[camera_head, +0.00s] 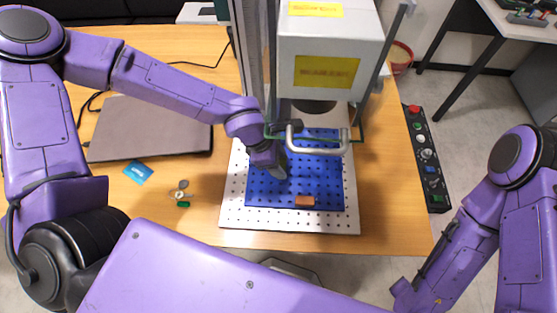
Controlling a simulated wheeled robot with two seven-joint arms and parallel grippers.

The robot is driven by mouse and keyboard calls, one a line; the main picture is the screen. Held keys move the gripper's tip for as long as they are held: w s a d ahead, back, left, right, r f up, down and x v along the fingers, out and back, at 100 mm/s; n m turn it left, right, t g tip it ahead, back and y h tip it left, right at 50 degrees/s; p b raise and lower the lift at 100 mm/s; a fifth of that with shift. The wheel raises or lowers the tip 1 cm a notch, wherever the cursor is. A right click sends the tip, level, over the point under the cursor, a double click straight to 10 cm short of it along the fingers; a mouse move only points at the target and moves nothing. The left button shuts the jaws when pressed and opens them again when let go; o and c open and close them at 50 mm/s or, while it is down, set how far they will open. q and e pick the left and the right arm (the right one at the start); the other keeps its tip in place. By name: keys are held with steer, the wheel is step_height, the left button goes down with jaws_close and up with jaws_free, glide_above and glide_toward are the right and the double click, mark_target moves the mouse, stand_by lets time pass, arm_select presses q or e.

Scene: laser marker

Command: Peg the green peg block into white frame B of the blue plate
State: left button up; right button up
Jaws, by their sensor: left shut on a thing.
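The blue plate (328,180) lies on a perforated silver base plate under the laser marker. My left gripper (281,173) reaches down from the left over the left half of the blue plate. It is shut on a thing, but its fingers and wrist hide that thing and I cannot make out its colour. I cannot pick out the green peg block or white frame B on the plate. A small orange-brown block (305,201) sits near the plate's front edge. My right gripper is not in view; only part of my right arm shows at the right.
The laser marker head (330,60) and its white handle (318,146) stand close beside and behind my left gripper. A closed laptop (150,128), a blue card (138,172) and small items with a green piece (183,204) lie left. A black control panel (426,155) is right.

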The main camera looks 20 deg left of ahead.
arm_select(q)
steer(key=shift+f, duration=0.65)
steer(key=o, duration=1.1)
steer(key=p+v, duration=0.1)
steer(key=v, duration=0.9)
steer(key=shift+a+r, duration=0.15)
steer(key=shift+r, duration=0.1)
steer(key=shift+s, duration=0.1)
